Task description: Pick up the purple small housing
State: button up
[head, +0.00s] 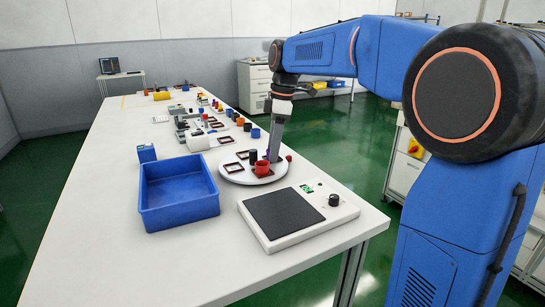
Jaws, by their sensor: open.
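A small purple piece (267,154), which looks like the small housing, shows only as a sliver beside my gripper on the round white plate (236,177). My gripper (273,157) points down over the right part of this plate. It is open, and its fingers hide most of the purple piece. I cannot tell whether the piece is between the fingers or behind them. A red cup-shaped part (263,169) stands just in front of the fingers. A dark cylinder (253,156) stands to their left.
An empty blue bin (178,208) is left of the plate. A scale with a dark pad (285,213) stands in front of it.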

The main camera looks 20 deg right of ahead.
jog(key=c, duration=1.1)
